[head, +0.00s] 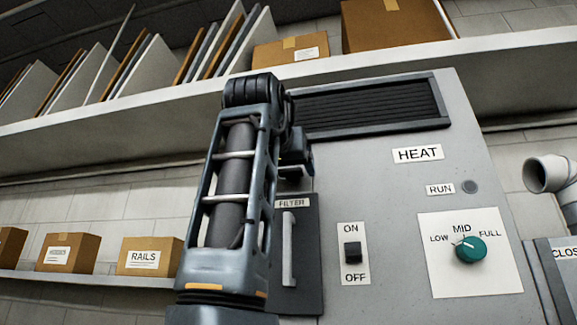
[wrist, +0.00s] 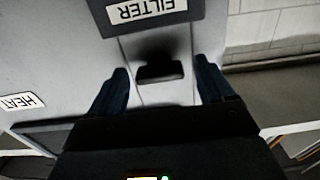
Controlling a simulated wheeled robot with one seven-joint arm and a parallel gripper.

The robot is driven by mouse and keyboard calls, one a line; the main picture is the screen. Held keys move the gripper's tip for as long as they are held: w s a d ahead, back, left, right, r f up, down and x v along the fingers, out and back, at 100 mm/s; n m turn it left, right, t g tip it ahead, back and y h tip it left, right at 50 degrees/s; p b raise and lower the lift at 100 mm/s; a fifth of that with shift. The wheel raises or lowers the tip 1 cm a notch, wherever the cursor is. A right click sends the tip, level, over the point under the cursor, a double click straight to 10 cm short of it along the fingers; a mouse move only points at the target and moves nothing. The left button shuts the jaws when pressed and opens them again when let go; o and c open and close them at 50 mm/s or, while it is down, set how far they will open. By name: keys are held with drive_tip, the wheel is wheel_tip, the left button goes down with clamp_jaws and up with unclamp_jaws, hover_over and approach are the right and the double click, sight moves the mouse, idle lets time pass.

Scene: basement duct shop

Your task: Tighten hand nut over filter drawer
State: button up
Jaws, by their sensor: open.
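A dark, oblong piece that looks like the hand nut (wrist: 160,71) shows in the wrist view on the pale panel, just beyond the FILTER label. My gripper (wrist: 162,65) is open, with one dark finger on each side of the nut and a gap to each. I cannot tell how deep the fingers reach past it. In the head view my arm hides most of my gripper (head: 296,160), above the drawer; I cannot make out the nut there.
Right of the drawer are an ON/OFF switch (head: 352,254), a green dial (head: 470,249) near MID and a RUN lamp (head: 469,187). A dark grille (head: 370,107) and a loaded shelf (head: 120,115) are above. A pipe elbow (head: 548,174) juts out at right.

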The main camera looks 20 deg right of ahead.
drive_tip(key=shift+c, duration=0.5)
drive_tip(key=c, duration=0.9)
drive_tip(key=shift+c, duration=0.2)
drive_tip(key=shift+m, duration=0.4)
drive_tip(key=m, duration=1.3)
drive_tip(key=shift+f+m, duration=0.1)
drive_tip(key=shift+m, duration=1.9)
